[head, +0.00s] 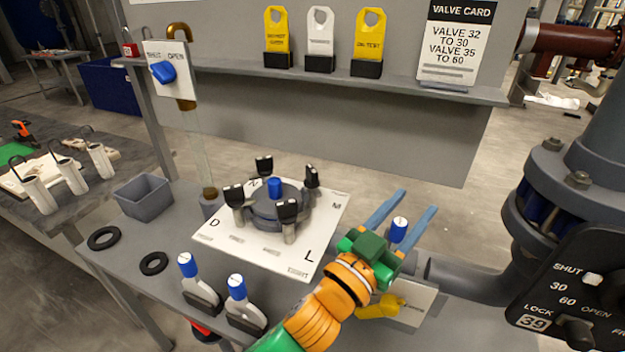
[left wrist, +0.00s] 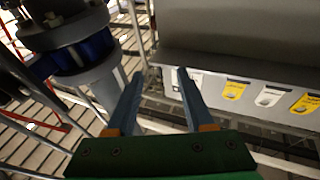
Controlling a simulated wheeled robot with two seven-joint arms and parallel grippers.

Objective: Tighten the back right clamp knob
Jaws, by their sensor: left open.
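The filter press (head: 280,209) is a round grey body with a blue centre knob (head: 275,187). It stands on a white lettered plate (head: 215,240). Several black clamp knobs surround it. The one at the back right in the head view (head: 311,177) looks upright; how tight it is cannot be told. The others are at back left (head: 264,164), left (head: 234,194) and front (head: 288,209). My left gripper (head: 407,209) is open, right of the plate and apart from the knobs. Its blue fingers in the left wrist view (left wrist: 155,95) have nothing between them. My right gripper is not in view.
A blue-capped item (head: 399,228) shows by my left fingers. Two blue-topped bottles (head: 187,265) (head: 237,287), black rings (head: 153,263) and a grey bin (head: 145,197) are at left. A shelf (head: 320,80) with tags is behind. A large pipe valve (head: 560,185) is at right.

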